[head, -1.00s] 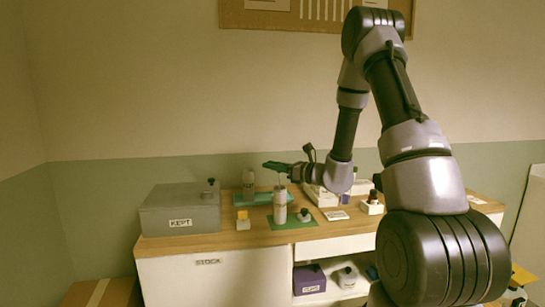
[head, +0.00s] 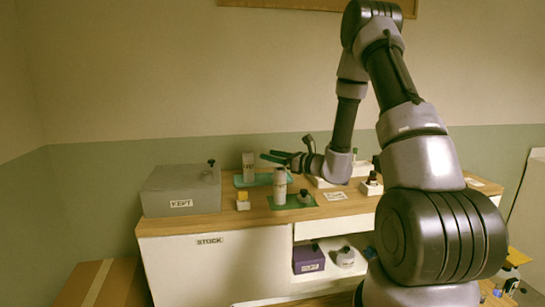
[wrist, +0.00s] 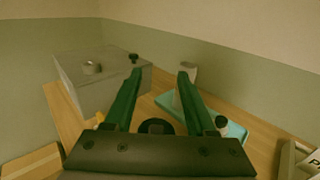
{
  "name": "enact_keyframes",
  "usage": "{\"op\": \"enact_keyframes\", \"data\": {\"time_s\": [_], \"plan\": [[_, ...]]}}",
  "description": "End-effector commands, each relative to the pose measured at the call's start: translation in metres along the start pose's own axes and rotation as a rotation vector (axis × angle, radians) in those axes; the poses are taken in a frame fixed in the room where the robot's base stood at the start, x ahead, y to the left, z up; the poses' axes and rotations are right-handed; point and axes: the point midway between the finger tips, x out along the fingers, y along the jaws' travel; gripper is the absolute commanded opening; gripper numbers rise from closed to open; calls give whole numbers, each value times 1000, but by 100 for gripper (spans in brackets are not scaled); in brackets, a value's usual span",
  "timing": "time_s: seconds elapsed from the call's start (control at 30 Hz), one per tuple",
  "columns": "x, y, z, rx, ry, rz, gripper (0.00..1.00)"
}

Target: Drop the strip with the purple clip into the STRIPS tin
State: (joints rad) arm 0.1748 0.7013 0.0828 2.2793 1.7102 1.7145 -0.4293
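My gripper (head: 275,157) is above the counter, over the upright pale bottle (head: 281,187) on a green mat (head: 293,203). In the wrist view its two green fingers (wrist: 156,82) are apart, with nothing seen held between them. A dark round thing (wrist: 157,126) shows below them. I cannot make out the strip with the purple clip or read a STRIPS label. A pale upright container (head: 248,165) stands on the teal tray (head: 240,182) behind; in the wrist view it (wrist: 187,78) is partly hidden by the right finger. I cannot tell whether it is the tin.
A grey box labelled KEPT (head: 180,190) stands at the left. A yellow-topped item (head: 242,200), a dark stopper (head: 304,197), a card (head: 335,195) and a dark-capped bottle (head: 371,186) are on the counter. A purple box (head: 309,257) and white bottle (head: 346,257) are below.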

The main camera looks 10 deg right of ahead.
Motion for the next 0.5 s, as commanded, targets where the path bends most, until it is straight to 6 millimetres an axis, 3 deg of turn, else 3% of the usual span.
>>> {"op": "enact_keyframes", "data": {"time_s": [0.5], "plan": [[-2, 0, 0, 0, 0, -1, 56]]}}
